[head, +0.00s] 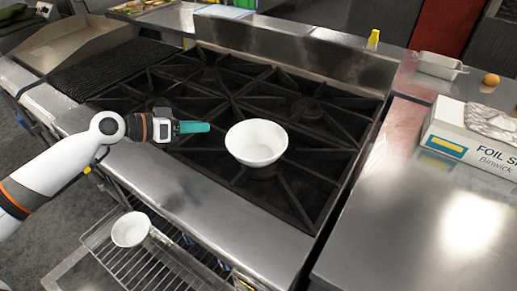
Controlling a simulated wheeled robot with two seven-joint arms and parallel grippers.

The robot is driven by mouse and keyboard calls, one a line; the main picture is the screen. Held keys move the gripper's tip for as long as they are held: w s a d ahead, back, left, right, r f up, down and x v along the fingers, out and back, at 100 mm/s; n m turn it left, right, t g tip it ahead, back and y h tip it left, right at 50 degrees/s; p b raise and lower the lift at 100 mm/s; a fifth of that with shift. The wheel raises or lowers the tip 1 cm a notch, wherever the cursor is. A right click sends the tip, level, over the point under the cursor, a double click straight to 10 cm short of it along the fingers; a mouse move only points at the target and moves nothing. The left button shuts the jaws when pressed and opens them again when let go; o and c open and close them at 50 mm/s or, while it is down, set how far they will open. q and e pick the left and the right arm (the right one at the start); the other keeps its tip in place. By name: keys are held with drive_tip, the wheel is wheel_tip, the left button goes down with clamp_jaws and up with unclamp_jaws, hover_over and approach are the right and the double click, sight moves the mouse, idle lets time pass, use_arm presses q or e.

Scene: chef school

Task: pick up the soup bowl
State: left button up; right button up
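A white round bowl (256,142) sits upright on the black stove grates, near the middle of the view. A second, smaller-looking white bowl (130,229) sits on a wire rack below the stove's front edge. I cannot tell which of them is the soup bowl. My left gripper (205,127) is above the stove, just left of the bowl on the grates, pointing right toward it, with a visible gap between. Its teal fingers show edge-on, so I cannot tell whether they are apart. My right gripper is not in view.
The gas stove (215,205) has raised black grates. A yellow bottle (373,38) stands behind the stove.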

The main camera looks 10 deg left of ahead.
use_arm(q)
drive_tip(key=x, duration=0.1)
drive_tip(key=p+x, duration=0.1)
drive_tip(key=x, duration=0.1)
drive_tip(key=p+x, duration=0.1)
drive_tip(key=x, duration=0.1)
drive_tip(key=shift+d+r, duration=0.25)
drive_tip(key=shift+w+d+f, duration=0.15)
drive_tip(key=shift+d, duration=0.05)
drive_tip(key=p+x, duration=0.1)
drive_tip(key=x, duration=0.1)
drive_tip(key=p+x, duration=0.1)
drive_tip(key=x, duration=0.2)
drive_tip(key=shift+d+r+p, duration=0.15)
drive_tip(key=shift+r+p, duration=0.05)
drive_tip(key=shift+p, duration=0.2)
drive_tip(key=shift+d+f, duration=0.15)
drive_tip(key=shift+f, duration=0.05)
clamp_jaws()
